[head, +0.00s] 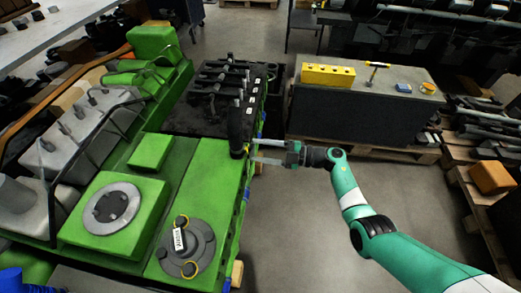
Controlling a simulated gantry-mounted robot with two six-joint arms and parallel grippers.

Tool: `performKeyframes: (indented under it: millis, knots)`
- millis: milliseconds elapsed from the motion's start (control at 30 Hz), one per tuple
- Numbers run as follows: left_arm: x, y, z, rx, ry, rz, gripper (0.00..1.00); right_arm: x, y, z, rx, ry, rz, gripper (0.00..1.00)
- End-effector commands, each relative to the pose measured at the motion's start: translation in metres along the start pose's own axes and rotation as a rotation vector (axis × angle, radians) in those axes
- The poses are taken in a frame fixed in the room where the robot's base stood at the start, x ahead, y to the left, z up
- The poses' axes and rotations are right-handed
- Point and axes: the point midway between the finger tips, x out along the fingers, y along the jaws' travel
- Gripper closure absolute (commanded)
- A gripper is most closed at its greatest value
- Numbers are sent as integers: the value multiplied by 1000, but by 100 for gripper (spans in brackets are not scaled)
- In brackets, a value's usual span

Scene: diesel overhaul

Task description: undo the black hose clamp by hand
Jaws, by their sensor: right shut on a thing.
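The black hose (235,125) stands upright at the right edge of the green engine (205,180), near its dark middle section. The black hose clamp is at the lower end of this hose, too small to make out clearly. My right gripper (252,151) reaches in from the right and is shut at the hose's lower end, where the clamp sits. My left gripper is not in view.
A dark workbench (350,113) on a pallet stands behind my right arm, with a yellow block (328,75), a hammer (375,72) and small items on top. An orange box (493,177) sits at the far right. The floor right of the engine is clear.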

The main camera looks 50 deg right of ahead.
Motion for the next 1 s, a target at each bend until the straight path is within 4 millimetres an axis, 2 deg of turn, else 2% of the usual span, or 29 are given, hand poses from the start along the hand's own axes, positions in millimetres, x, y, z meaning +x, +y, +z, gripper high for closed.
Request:
performKeyframes:
  millis: [1000]
  knots:
    - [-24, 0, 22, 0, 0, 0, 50, 0, -3, 2, -966, -1, -2, 99]
